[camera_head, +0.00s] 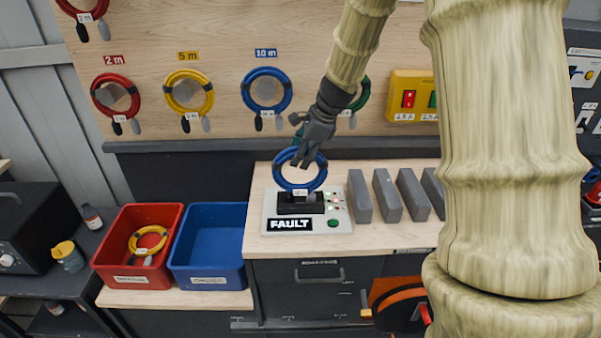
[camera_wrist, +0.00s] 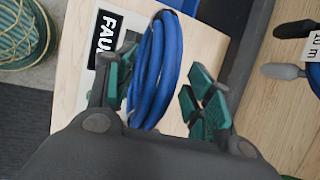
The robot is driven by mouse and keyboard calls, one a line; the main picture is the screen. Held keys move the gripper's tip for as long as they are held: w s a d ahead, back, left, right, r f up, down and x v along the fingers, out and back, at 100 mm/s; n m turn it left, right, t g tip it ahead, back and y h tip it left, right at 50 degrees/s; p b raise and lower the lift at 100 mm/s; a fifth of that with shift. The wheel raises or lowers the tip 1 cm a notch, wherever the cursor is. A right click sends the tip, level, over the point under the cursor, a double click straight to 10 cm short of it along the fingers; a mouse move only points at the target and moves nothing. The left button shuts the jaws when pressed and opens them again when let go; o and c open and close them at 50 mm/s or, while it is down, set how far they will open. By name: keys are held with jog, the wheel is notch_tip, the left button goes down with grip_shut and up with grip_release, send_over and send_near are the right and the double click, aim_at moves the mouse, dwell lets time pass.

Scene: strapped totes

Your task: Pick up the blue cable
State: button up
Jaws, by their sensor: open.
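A coiled blue cable (camera_head: 300,184) stands upright on the black holder of the white tester marked FAULT (camera_head: 340,215). My gripper (camera_head: 309,150) is open above and around the top of this coil. In the wrist view the blue cable (camera_wrist: 156,72) lies between the green finger pads of my gripper (camera_wrist: 162,100), nearer the left pad, with a clear gap to the right pad. I cannot tell whether the left pad touches it. Another blue coil (camera_head: 246,90) hangs on the wall board under the 10 m label.
Several grey blocks (camera_head: 386,195) stand right of the tester. A red bin (camera_head: 110,270) holding a yellow coil (camera_head: 148,240) and an empty blue bin (camera_head: 212,242) are at left. The wall board (camera_head: 222,68) with hanging coils is close behind my gripper.

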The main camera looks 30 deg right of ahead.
jog(key=shift+a, duration=0.15)
jog(key=shift+c, duration=0.2)
grip_shut()
jog(key=shift+w+r, duration=0.1)
jog(key=shift+r, duration=0.1)
jog(key=shift+r+b, duration=0.55)
jog(key=shift+r, duration=0.8)
jog(key=shift+s+r, duration=0.2)
jog(key=shift+r, duration=0.1)
jog(key=s+a+r+b, duration=0.1)
jog(key=s+a+b, duration=0.1)
jog(key=s, duration=1.3)
jog(key=shift+s+r+b, duration=0.2)
jog(key=shift+s+b, duration=0.1)
jog(key=shift+b, duration=0.1)
